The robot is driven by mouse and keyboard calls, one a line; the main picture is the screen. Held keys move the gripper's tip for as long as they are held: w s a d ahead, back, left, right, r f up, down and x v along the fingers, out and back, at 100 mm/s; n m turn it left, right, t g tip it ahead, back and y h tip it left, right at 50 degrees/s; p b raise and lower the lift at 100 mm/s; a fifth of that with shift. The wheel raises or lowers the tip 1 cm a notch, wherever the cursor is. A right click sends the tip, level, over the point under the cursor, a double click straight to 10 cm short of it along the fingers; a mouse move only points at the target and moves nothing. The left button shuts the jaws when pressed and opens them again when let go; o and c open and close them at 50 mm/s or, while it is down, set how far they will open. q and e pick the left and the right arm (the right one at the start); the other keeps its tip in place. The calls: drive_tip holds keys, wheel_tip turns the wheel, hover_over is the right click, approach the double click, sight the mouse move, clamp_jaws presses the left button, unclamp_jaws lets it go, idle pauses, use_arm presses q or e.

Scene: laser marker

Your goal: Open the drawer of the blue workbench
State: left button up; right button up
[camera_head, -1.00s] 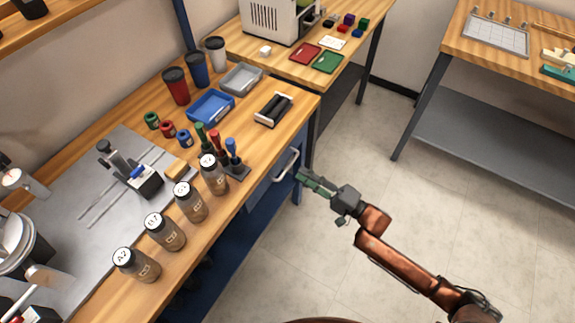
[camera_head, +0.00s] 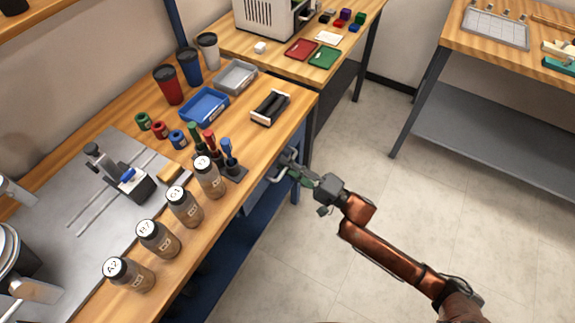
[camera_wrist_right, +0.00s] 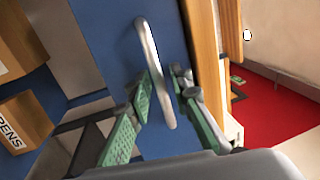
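The blue workbench has a wooden top (camera_head: 240,140) and a blue drawer front (camera_head: 258,196) under its right edge. The drawer looks shut. A silver bar handle (camera_head: 275,178) sits on the front; in the right wrist view the handle (camera_wrist_right: 154,70) runs between my green fingertips. My right gripper (camera_head: 293,172) is at the handle. In the right wrist view the gripper (camera_wrist_right: 166,88) is open, one finger on each side of the bar, with a visible gap on the left. Its fingers partly overlap the handle in the head view. My left gripper is not in view.
On the workbench stand several bottles (camera_head: 184,210), a pen stand (camera_head: 232,170), a blue tray (camera_head: 204,107) and a black holder (camera_head: 270,107). The floor (camera_head: 350,150) right of the bench is clear. A grey-shelved table (camera_head: 480,140) stands at the right.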

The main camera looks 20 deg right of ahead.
clamp_jaws()
idle(0.5)
